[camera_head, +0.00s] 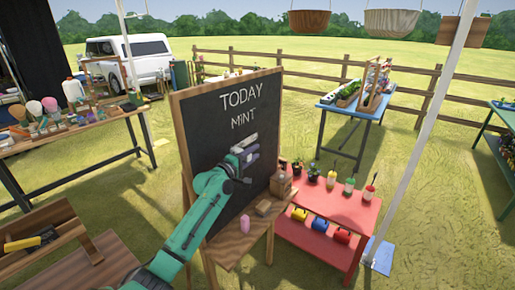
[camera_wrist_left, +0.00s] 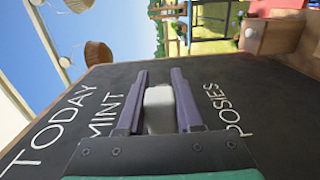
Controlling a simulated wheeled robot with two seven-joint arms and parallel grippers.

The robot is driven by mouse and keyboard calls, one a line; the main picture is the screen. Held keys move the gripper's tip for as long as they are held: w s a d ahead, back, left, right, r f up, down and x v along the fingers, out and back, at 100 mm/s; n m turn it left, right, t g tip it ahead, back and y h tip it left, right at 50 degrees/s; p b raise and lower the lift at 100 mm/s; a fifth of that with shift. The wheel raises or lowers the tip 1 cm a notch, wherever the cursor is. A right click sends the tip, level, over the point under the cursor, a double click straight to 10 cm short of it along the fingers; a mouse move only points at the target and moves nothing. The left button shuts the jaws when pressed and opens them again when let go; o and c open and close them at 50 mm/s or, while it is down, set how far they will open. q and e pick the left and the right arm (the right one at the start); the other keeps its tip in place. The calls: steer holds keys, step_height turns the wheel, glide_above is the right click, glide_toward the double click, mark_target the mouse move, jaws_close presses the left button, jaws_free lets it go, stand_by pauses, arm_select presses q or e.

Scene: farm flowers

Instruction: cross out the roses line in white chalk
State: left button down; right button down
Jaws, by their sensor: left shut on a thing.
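The blackboard (camera_head: 225,195) stands upright in a wooden frame with white lettering. My left gripper (camera_head: 250,147) is in front of the board below MINT and hides the lettering there. In the left wrist view the gripper (camera_wrist_left: 160,78) is shut on a white piece of chalk (camera_wrist_left: 159,110), between MINT (camera_wrist_left: 107,115) and a lower line that looks like POSIES (camera_wrist_left: 230,110). I see no line that clearly reads ROSES. I cannot tell whether the chalk touches the board. My right gripper is not in view.
The board's ledge (camera_head: 233,250) holds a pink piece (camera_head: 244,224) and a wooden block (camera_head: 263,208). A red table (camera_head: 345,207) with bottles and plants stands close on the right. A cluttered table (camera_head: 60,138) is at left.

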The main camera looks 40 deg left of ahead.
mark_target(246, 158)
arm_select(q)
steer(key=shift+s+r+p, duration=0.1)
steer(key=shift+s+p, duration=0.4)
steer(key=shift+s, duration=1.6)
steer(key=shift+w+d+p, duration=0.1)
steer(key=shift+d+p, duration=0.1)
steer(key=shift+p, duration=0.25)
steer(key=d+p, duration=0.4)
steer(key=d, duration=0.1)
steer(key=shift+w+d, duration=0.1)
steer(key=shift+d, duration=0.25)
